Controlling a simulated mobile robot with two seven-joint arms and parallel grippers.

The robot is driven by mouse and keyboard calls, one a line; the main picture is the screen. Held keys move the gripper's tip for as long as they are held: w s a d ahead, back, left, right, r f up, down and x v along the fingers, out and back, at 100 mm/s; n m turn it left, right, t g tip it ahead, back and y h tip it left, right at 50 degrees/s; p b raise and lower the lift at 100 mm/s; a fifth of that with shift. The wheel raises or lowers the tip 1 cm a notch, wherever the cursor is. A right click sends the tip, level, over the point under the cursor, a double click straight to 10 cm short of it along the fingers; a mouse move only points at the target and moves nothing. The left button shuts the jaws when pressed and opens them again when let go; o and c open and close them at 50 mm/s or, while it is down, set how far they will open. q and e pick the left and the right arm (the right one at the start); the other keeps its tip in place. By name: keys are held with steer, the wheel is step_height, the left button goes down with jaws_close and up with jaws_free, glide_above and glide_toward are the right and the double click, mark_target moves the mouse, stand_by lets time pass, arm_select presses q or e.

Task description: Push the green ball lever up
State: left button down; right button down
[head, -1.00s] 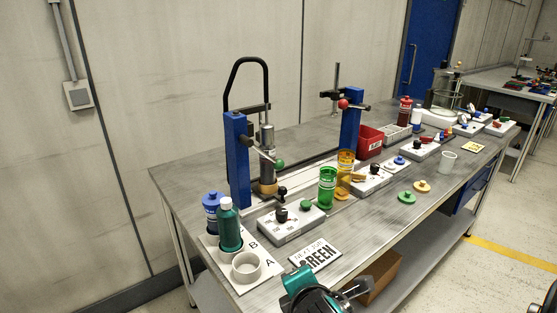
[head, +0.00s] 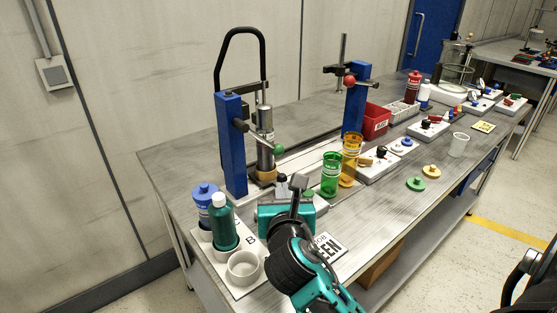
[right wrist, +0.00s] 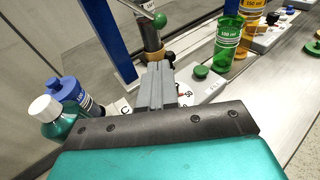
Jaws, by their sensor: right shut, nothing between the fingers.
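The green ball (head: 278,149) is on the end of a lever arm beside the near blue post (head: 230,145), next to a metal pump cylinder (head: 265,150). The green ball also shows in the right wrist view (right wrist: 159,19), near the top, beyond the fingertips. My right gripper (head: 283,186) is shut and empty, low in front of the pump and below the green ball. In the right wrist view its grey fingers (right wrist: 157,70) are together and apart from the ball. My gripper hides much of the near control box. My left gripper is not in view.
A blue bottle (head: 203,205), a green bottle (head: 222,222) and a white cup (head: 244,268) stand at left. Green (head: 331,173) and orange (head: 351,155) containers stand right of the pump. A second blue post (head: 355,105) carries a red ball (head: 350,82).

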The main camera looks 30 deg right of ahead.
glide_toward(278, 155)
steer(key=x, duration=0.5)
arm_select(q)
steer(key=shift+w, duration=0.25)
arm_select(e)
steer(key=shift+w+d+f, duration=0.1)
steer(key=shift+w+d, duration=0.3)
steer(key=shift+w, duration=0.25)
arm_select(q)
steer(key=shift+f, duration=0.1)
